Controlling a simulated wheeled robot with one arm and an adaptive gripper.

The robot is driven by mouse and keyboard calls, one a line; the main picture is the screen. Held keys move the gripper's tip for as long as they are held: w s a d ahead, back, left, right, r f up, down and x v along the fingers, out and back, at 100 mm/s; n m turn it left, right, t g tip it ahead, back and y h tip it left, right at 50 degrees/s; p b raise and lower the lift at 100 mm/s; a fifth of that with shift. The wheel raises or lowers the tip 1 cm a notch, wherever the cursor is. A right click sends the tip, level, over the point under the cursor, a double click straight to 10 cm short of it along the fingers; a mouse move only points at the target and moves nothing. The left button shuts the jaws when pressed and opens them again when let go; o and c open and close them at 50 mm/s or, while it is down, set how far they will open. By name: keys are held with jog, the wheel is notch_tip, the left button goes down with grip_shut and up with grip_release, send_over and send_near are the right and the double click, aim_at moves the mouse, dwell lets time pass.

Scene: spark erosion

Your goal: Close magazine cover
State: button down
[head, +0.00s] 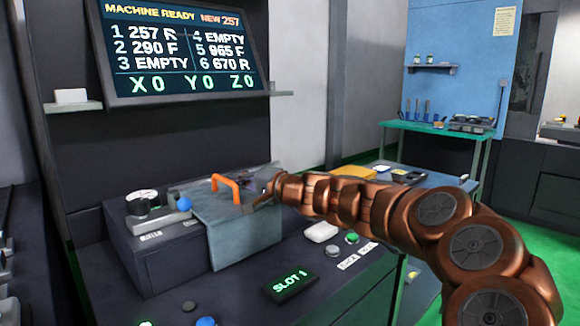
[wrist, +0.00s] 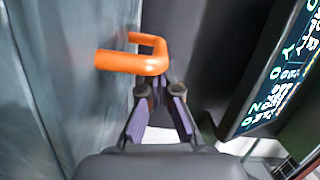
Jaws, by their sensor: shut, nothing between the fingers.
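The magazine cover (head: 240,228) is a grey-blue box-like panel on the dark machine bench in the head view. An orange bar handle (head: 232,184) stands on its top. My gripper (head: 268,190) is at the cover's right upper edge, just right of the handle. In the wrist view the orange handle (wrist: 135,62) lies just beyond my fingertips (wrist: 162,90), which are shut and empty. The cover's grey face (wrist: 60,80) fills the left of that view. I cannot tell whether the fingertips touch the handle, and the inside of the magazine is hidden.
A dial gauge (head: 142,203) and a blue knob (head: 185,204) sit left of the cover. A SLOT 1 display (head: 289,285) and a green button (head: 352,237) are on the bench in front. The status screen (head: 183,45) hangs behind, reading MACHINE READY.

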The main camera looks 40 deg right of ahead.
aim_at(252, 193)
jog(key=shift+a+f, duration=0.1)
jog(key=shift+a, duration=0.2)
jog(key=shift+w+d+r, duration=0.1)
jog(key=shift+d+r, duration=0.15)
jog(key=shift+d, duration=0.25)
jog(key=d, duration=0.1)
jog(key=d+p, duration=0.1)
jog(key=d, duration=0.1)
jog(key=shift+w+d+r, duration=0.1)
jog(key=shift+d+r, duration=0.15)
jog(key=v, duration=1)
jog(key=shift+p, duration=0.3)
